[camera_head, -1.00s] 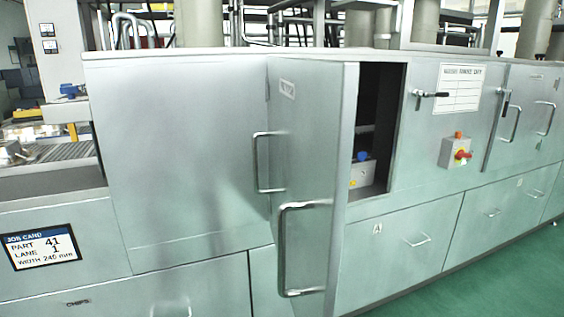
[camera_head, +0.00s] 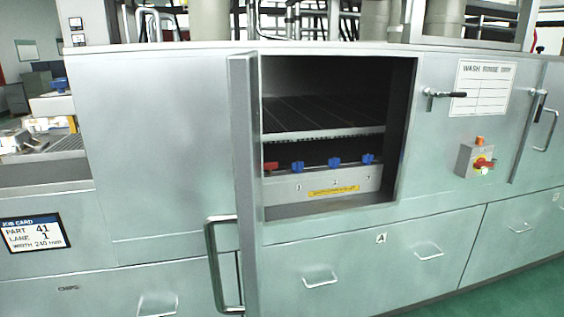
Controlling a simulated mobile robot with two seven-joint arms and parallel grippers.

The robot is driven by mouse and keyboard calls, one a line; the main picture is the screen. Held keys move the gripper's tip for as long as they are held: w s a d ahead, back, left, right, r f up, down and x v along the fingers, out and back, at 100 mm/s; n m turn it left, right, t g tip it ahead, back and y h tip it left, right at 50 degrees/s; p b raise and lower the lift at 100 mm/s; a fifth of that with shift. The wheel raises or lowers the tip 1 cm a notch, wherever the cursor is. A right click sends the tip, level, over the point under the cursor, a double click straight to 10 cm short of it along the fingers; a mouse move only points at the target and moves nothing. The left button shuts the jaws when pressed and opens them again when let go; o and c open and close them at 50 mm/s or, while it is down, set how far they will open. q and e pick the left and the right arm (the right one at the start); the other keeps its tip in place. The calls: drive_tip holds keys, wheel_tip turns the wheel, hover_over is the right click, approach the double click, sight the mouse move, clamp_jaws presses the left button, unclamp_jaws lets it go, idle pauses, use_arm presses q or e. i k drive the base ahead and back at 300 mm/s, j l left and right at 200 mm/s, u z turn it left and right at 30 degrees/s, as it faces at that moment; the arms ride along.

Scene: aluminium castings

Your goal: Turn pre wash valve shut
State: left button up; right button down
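Inside an open cabinet (camera_head: 330,215), in the head view, a low pale box (camera_head: 330,184) carries a row of small valve handles. One handle is red (camera_head: 271,166), at the left, and its lever points sideways. The others are blue: one at the left (camera_head: 298,166), one in the middle (camera_head: 334,163) and one at the right (camera_head: 368,159). Small marks and a yellow label (camera_head: 334,191) are on the box front, too small to read surely. I cannot tell which handle is the pre wash valve. Neither of my grippers is in view.
The open cabinet door (camera_head: 245,170) stands edge-on at the opening's left, its handle (camera_head: 218,265) on the left side. A dark shelf (camera_head: 320,133) lies above the valves. Green floor shows lower right.

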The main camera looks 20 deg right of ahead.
sight(269, 167)
drive_tip(key=l, duration=1.1)
drive_tip(key=i+l+u, duration=0.1)
drive_tip(key=l, duration=0.25)
drive_tip(key=i+l+u, duration=0.1)
drive_tip(key=l, duration=0.25)
drive_tip(key=i+l+u, duration=0.1)
drive_tip(key=i+l, duration=0.15)
drive_tip(key=i+l+u, duration=0.1)
drive_tip(key=l, duration=0.35)
